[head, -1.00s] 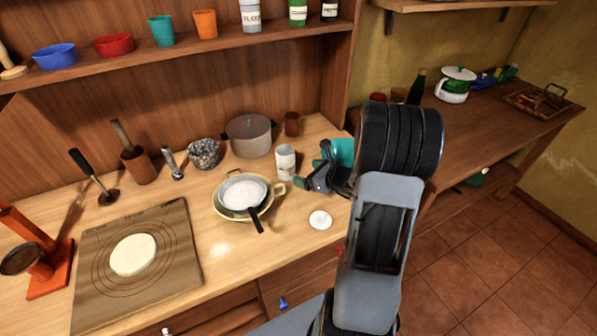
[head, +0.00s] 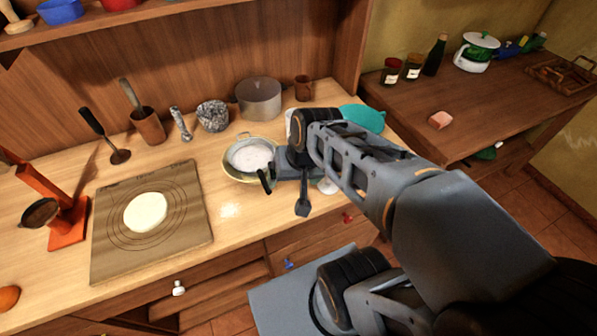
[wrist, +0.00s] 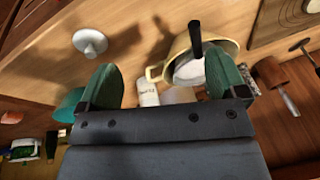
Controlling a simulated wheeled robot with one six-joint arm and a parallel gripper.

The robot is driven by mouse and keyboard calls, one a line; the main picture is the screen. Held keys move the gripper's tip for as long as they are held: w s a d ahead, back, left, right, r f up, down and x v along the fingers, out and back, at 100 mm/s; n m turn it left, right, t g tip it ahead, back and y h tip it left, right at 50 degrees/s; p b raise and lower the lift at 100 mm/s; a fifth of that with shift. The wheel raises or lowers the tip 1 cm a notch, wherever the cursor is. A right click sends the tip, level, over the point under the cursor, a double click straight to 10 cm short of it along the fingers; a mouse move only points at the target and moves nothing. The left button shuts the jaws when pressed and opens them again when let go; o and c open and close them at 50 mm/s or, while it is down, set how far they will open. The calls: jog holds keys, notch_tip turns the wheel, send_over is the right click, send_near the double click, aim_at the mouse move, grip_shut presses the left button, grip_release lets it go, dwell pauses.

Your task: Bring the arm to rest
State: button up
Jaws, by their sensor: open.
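My gripper (head: 284,192) is over the front part of the wooden counter, beside the yellow bowl (head: 231,171), with my arm reaching in from the lower right. In the wrist view my gripper (wrist: 164,75) has its two green fingers spread wide. Nothing is held between them. The yellow bowl (wrist: 179,48), with a white-filled, black-handled sieve (wrist: 189,70) over it, and a white can (wrist: 147,94) show beyond the fingers. Whether the gripper touches the bowl I cannot tell.
A pastry board (head: 105,255) with dough (head: 145,212) lies at left. A grey pot (head: 258,98) and teal bowl (head: 364,117) stand behind. A white disc (head: 327,187) is partly hidden by my arm. A side counter (head: 500,112) at right holds jars and a pink block (head: 440,119).

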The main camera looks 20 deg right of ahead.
jog(key=n, duration=0.1)
jog(key=d+r+n+t+h, duration=0.1)
jog(key=shift+s+r+n, duration=0.2)
jog(key=shift+s+n, duration=0.1)
jog(key=shift+s, duration=0.05)
